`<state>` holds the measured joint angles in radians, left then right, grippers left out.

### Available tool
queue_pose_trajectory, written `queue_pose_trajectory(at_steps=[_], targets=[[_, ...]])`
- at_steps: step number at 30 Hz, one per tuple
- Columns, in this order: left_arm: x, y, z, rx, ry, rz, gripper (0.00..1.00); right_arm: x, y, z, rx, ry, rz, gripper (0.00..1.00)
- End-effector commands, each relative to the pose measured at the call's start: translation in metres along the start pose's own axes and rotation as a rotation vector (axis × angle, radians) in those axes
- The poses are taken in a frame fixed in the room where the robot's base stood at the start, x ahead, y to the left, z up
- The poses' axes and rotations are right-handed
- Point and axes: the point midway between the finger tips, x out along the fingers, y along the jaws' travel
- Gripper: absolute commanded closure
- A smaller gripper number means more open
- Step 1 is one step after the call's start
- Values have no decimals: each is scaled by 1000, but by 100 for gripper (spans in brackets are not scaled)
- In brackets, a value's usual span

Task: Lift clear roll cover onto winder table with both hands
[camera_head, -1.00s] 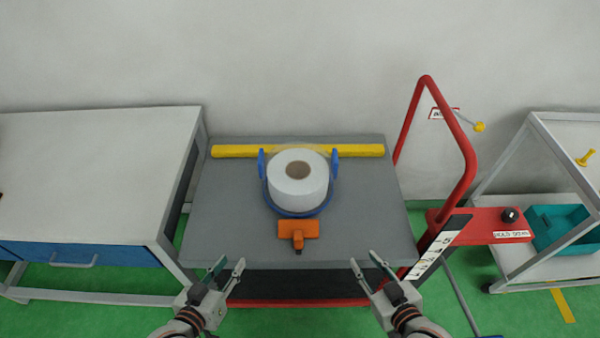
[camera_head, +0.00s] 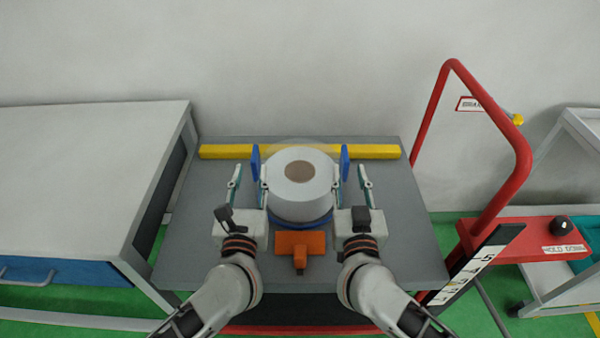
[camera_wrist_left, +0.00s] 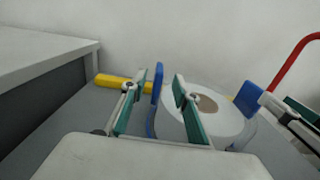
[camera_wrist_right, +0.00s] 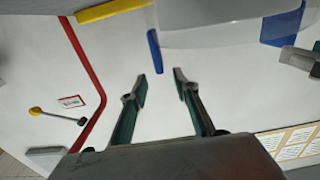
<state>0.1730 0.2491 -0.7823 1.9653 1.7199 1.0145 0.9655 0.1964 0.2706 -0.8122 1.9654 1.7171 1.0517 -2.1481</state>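A white roll (camera_head: 300,200) with a brown core stands on a grey platform (camera_head: 190,235). The roll cover is transparent and hard to see; its blue left handle (camera_head: 256,161) and blue right handle (camera_head: 345,162) flank the roll. My left gripper (camera_head: 249,178) is open at the left handle; in the left wrist view that handle (camera_wrist_left: 155,98) shows between the fingers (camera_wrist_left: 160,75). My right gripper (camera_head: 350,175) is open near the right handle; in the right wrist view a blue handle (camera_wrist_right: 154,50) lies ahead of the fingertips (camera_wrist_right: 159,72). Neither grips anything.
A yellow bar (camera_head: 225,152) runs along the platform's back edge. An orange block (camera_head: 300,243) sits in front of the roll, between my wrists. A white table (camera_head: 80,180) with a blue drawer stands left. A red handle frame (camera_head: 510,180) and red control box (camera_head: 530,236) stand right.

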Motion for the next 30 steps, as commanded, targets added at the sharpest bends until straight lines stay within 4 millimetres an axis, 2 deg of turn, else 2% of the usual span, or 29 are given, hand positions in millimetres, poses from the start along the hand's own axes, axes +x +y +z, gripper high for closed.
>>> queue_pose_trajectory(at_steps=[13,24,30], targets=[[6,0,-1,-18,8,1,70,6,0,2,-6,-9,1,70],[56,0,-1,-16,7,1,70,56,0,1,-5,-7,2,70],[74,0,-2,-16,8,1,70,74,0,2,-6,-8,1,70]])
